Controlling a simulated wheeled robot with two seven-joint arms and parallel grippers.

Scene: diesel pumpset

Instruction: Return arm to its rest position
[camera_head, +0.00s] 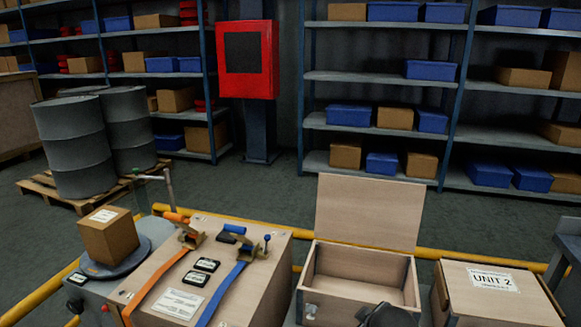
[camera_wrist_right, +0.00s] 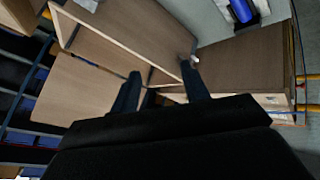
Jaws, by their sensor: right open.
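My right gripper (camera_wrist_right: 161,80) is open and empty in the right wrist view, its two dark fingers spread apart. They reach over the open wooden box (camera_wrist_right: 118,32), whose walls fill the upper part of that view. In the head view a dark part of my right arm (camera_head: 388,315) shows at the bottom edge, in front of the open box (camera_head: 345,288). The box's lid (camera_head: 369,211) stands raised at its back, and the visible inside looks empty. My left gripper is not in view.
A strapped wooden crate (camera_head: 228,290) with orange and blue straps stands left of the open box. A closed crate marked UNIT 2 (camera_head: 495,300) stands right of it. A small carton (camera_head: 108,236) sits on a round plate. Yellow rails (camera_head: 445,254) run behind; shelves and drums stand farther back.

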